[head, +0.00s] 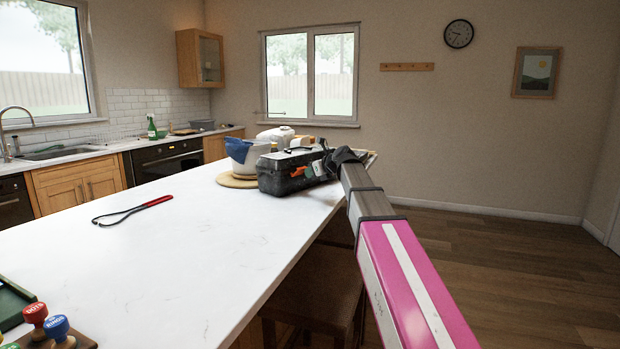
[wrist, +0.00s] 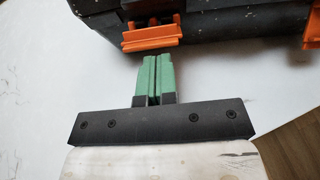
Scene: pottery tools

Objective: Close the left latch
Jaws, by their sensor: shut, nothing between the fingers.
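A dark, speckled toolbox (head: 282,181) stands on the white counter in the head view; the lower part of its front crosses the top of the wrist view (wrist: 215,22). Its left latch (wrist: 150,37) is orange and its flap juts out from the box front, with orange hinge parts showing behind it. The right latch (wrist: 313,30), also orange, is cut by the right edge of the wrist view. My gripper (wrist: 152,60) has green fingers shut together and empty. The fingertips are just in front of the left latch flap; whether they touch it I cannot tell.
A bucket with a blue cloth (head: 240,155) stands on a round board (head: 232,182) left of the toolbox. A red-handled wire tool (head: 135,209) lies on the open counter (head: 190,250). Stamps (head: 45,325) sit at the near left corner. A stool (head: 315,290) is below the counter edge.

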